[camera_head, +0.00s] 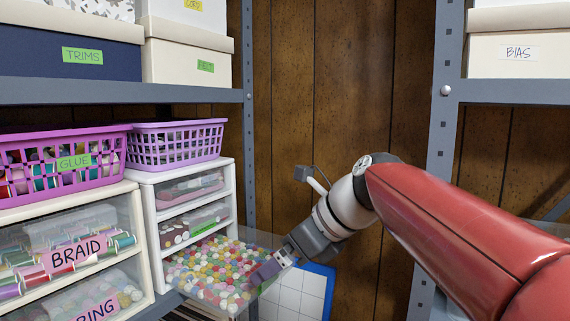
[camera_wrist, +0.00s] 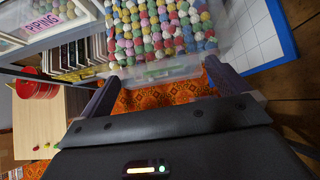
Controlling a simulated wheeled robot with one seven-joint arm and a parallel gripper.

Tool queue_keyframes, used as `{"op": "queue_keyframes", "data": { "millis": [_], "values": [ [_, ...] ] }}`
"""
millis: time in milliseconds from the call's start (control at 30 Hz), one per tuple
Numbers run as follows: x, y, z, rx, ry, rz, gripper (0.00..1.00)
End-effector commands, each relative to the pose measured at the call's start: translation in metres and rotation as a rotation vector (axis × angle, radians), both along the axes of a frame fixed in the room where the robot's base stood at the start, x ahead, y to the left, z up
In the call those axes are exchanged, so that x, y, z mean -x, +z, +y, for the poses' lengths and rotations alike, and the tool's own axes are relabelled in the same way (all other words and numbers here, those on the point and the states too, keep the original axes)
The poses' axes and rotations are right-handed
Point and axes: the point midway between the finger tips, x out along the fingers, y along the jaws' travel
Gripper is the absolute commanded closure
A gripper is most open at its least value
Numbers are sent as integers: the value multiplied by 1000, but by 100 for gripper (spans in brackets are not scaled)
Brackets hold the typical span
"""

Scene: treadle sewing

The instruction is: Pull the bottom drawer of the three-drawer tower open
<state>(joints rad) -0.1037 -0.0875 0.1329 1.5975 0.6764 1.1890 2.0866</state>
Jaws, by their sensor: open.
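The three-drawer tower (camera_head: 146,181) is white and stands on the left shelf unit. Its bottom drawer (camera_head: 262,239) is clear, filled with coloured pompoms, and sticks far out of the tower; the upper two look shut. My gripper (camera_head: 268,272) is at the drawer's front right corner. In the wrist view the drawer's front (camera_wrist: 183,67), with a green label, lies just beyond my open, empty gripper (camera_wrist: 161,73), roughly between the spread fingertips. I cannot tell whether a finger touches it. The drawer's handle is not clearly visible.
A cream drawer unit (camera_head: 134,197) labelled BRAID stands left of the tower. Purple baskets (camera_head: 178,145) sit on top. A blue-edged gridded board (camera_head: 300,292) is behind and right of the drawer. A shelf post (camera_head: 440,140) stands to the right, near my arm.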

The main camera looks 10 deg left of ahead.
Motion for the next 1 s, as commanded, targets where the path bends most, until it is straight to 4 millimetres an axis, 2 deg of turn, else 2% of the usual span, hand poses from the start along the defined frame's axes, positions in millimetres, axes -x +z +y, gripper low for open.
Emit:
{"op": "queue_keyframes", "data": {
  "millis": [33,600,800,1000],
  "values": [
    [0,14,0,0,1,-4,0],
    [-1,154,0,0,1,-3,0],
    [-1,173,0,1,1,-3,0],
    [0,180,0,1,0,0,0]
  ]
}}
